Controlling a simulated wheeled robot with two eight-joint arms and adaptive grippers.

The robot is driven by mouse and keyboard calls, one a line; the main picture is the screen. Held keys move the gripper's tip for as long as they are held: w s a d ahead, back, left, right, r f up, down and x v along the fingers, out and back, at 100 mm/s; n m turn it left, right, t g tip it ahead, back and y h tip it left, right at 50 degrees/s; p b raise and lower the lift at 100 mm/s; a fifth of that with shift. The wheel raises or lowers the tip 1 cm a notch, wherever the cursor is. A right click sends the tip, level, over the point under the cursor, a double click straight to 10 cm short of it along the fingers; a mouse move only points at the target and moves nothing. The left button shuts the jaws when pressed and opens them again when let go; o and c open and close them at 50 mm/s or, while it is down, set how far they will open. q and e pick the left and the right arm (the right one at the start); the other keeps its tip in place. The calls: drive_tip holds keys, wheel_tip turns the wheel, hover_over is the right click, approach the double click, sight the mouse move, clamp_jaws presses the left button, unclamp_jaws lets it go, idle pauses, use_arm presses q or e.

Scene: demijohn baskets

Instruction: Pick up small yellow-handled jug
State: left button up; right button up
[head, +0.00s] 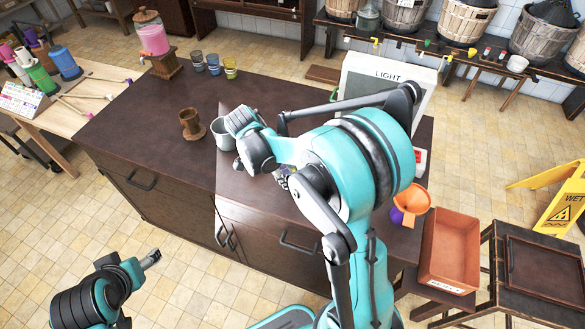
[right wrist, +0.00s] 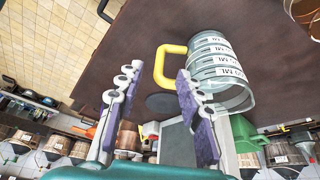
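The small clear jug (right wrist: 222,75) with printed ML bands and a yellow handle (right wrist: 166,62) is in the right wrist view, on the dark counter.
A white LIGHT box (head: 385,78) stands behind my right arm. An orange bin (head: 448,248) is at the right.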

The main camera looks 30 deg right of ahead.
drive_tip(key=b+x, duration=0.1)
drive_tip(key=x, duration=0.6)
drive_tip(key=shift+d+f+b, duration=0.1)
drive_tip(key=shift+f+b, duration=0.15)
drive_tip(key=shift+b, duration=0.15)
drive_tip(key=shift+r, duration=0.1)
clamp_jaws()
